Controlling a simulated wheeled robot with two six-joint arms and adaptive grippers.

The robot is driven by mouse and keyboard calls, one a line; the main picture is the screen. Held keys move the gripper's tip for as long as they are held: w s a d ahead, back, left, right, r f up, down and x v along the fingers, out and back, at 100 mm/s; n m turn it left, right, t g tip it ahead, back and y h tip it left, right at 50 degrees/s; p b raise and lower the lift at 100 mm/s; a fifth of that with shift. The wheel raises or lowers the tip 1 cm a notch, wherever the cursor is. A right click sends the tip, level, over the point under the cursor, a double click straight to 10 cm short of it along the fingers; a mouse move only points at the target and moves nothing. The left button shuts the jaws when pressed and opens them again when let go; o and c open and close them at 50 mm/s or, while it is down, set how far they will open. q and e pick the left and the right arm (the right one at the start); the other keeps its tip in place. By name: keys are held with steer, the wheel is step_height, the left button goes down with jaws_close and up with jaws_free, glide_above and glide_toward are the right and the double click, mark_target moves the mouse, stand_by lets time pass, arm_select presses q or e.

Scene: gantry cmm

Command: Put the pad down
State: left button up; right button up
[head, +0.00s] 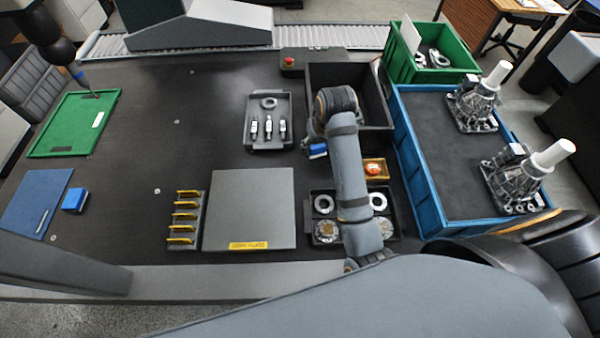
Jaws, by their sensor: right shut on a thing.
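My right arm reaches up from the bottom right, and its wrist hangs over the table's middle, at the front left of the black bin (383,120). My right gripper (318,146) is mostly hidden under the wrist. It is shut on a small blue block that I take for the pad (317,151); only part of it shows. I cannot tell whether it touches the table. A similar blue block (74,200) lies at the left beside a flat blue mat (37,205). My left gripper is not in view.
A grey plate (248,200) lies beside a rack with yellow bars (184,217). Dark trays with parts (251,143) are near the wrist. A blue crate (430,180) stands right. A green tray (75,122) lies left. The table's left centre is clear.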

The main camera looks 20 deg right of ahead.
steer(key=s+d+f+n+g+y+b, duration=0.3)
steer(key=s+d+f+n+b, duration=0.4)
steer(key=d+f+n, duration=0.6)
steer(key=w+a+f, duration=0.1)
steer(key=w+f, duration=0.1)
steer(key=w, duration=0.1)
steer(key=w+a+f+n+p, duration=0.1)
steer(key=w+f, duration=0.1)
steer(key=w, duration=0.2)
steer(key=w+a+f+n, duration=0.1)
steer(key=w+a+f, duration=0.1)
steer(key=w+f, duration=0.1)
steer(key=shift+w, duration=0.65)
steer(key=shift+w+f, duration=0.4)
steer(key=shift+f, duration=0.05)
steer(key=x, duration=0.3)
steer(key=shift+d+f, duration=0.25)
steer(key=shift+d, duration=0.05)
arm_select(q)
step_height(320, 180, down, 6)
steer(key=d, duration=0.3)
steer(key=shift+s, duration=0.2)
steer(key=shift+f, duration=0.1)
